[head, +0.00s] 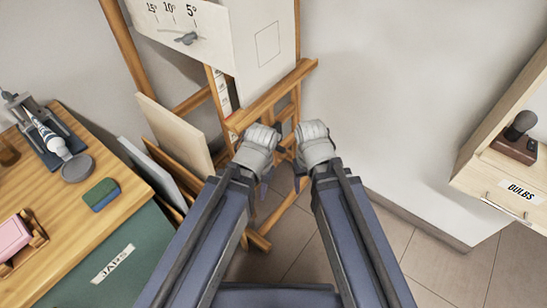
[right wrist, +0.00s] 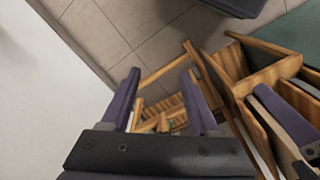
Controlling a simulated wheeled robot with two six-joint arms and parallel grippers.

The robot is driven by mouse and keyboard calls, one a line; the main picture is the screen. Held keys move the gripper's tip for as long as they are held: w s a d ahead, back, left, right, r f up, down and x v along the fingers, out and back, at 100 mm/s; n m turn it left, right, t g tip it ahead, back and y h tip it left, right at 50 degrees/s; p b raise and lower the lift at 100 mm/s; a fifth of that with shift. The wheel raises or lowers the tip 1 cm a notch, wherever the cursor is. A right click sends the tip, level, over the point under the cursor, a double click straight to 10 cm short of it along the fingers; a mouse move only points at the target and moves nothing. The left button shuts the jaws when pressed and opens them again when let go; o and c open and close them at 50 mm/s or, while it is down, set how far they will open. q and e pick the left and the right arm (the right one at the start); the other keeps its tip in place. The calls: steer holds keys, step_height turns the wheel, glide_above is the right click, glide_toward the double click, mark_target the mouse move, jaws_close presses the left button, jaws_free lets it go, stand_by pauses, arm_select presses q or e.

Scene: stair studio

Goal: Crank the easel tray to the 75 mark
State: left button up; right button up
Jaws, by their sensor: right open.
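The wooden easel (head: 122,42) stands against the wall in the head view, with a white canvas (head: 267,45) resting on its ledge-like tray (head: 280,93). A pale strip with small dark marks (head: 223,92) runs on the easel's post; its figures are too small to read. I cannot make out a crank; my arms cover the lower easel. My right gripper (right wrist: 161,76) is open, with wooden easel parts beyond and between its purple fingers, and nothing held. My left gripper (head: 263,187) is low beside the easel; its jaws are unclear. Its finger also shows in the right wrist view (right wrist: 285,118).
A panel with degree marks and a grey pointer (head: 187,38) hangs at upper left. Boards (head: 176,137) lean in a wooden rack beside the easel. A cluttered wooden-topped cabinet (head: 128,196) stands left, a shelf with a BULBS drawer (head: 515,192) right. Tiled floor right of centre is clear.

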steer(key=w+d+f+m+b, duration=0.1)
steer(key=d+f+b, duration=0.2)
steer(key=f+b, duration=0.85)
steer(key=w+d+f+m+b, duration=0.1)
steer(key=w+d+f+b, duration=0.1)
steer(key=f+b, duration=0.9)
steer(key=w+d+f+m+b, duration=0.1)
steer(key=d+f+b, duration=0.2)
steer(key=f+b, duration=0.8)
steer(key=w+a+r+m+t+y+p, duration=0.2)
steer(key=w+a+r+m+t+y, duration=0.25)
steer(key=w+a+m+y, duration=0.5)
steer(key=w+a+r+m+t+y, duration=0.1)
steer(key=w+r+m+t+y, duration=0.25)
steer(key=r+m, duration=0.45)
steer(key=w+a+r+m+t+y, duration=0.2)
steer(key=w+r+m+y, duration=0.15)
steer(key=r+m, duration=0.5)
steer(key=shift+n+h, duration=0.45)
steer(key=shift+n, duration=0.05)
steer(key=shift+w+d+x, duration=0.1)
steer(key=shift+w+x, duration=0.05)
steer(key=shift+x, duration=1.8)
steer(key=shift+w+d+x, duration=0.1)
steer(key=shift+w+x, duration=0.1)
steer(key=shift+x, duration=1.75)
steer(key=shift+r, duration=0.15)
jaws_close()
steer(key=shift+d, duration=0.1)
